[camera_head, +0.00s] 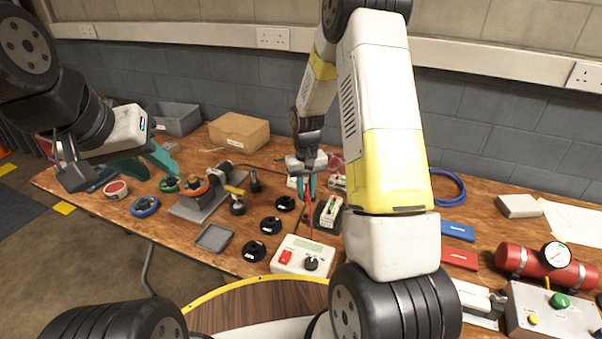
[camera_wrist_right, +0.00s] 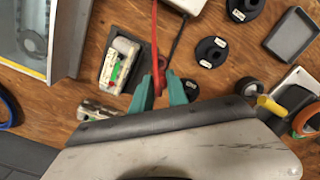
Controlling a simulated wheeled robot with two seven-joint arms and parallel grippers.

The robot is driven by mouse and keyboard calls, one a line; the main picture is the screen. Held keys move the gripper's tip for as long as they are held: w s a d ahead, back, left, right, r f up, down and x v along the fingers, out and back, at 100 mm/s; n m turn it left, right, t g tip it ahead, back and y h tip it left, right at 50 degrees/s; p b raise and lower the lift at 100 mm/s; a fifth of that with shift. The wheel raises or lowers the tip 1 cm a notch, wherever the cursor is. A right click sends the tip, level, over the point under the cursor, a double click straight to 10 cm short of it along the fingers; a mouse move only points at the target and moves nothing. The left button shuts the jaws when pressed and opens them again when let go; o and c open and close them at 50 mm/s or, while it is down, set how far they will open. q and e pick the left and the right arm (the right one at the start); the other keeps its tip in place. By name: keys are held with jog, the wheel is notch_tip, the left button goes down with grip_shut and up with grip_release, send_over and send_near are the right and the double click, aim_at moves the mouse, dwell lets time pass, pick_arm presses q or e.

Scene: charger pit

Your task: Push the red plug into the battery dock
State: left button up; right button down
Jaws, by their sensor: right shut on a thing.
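My right gripper (camera_head: 307,190) is shut on the red plug (camera_wrist_right: 160,74), above the middle of the bench. The teal fingertips also show in the right wrist view (camera_wrist_right: 161,92), with the red plug and its lead between them. The red lead runs toward a white charger box (camera_head: 290,262) with a red switch and a black knob. What looks like the battery dock (camera_head: 329,213), a black holder with a pale battery, lies just right of the gripper. It also shows in the right wrist view (camera_wrist_right: 107,72), beside the plug and apart from it. My left gripper (camera_head: 146,163) is open and empty at the left.
Several black round pieces (camera_head: 271,225) and a grey tray (camera_head: 214,237) lie left of the charger box. A clamp tool (camera_head: 207,195), a cardboard box (camera_head: 239,131) and a grey bin (camera_head: 176,118) stand further left. A red cylinder with a gauge (camera_head: 530,262) lies at the right.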

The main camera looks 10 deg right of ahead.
aim_at(306, 200)
jog(key=shift+f, duration=2.3)
jog(key=shift+f, duration=1.2)
jog(key=c, duration=1.2)
grip_release()
jog(key=shift+r, duration=3.9)
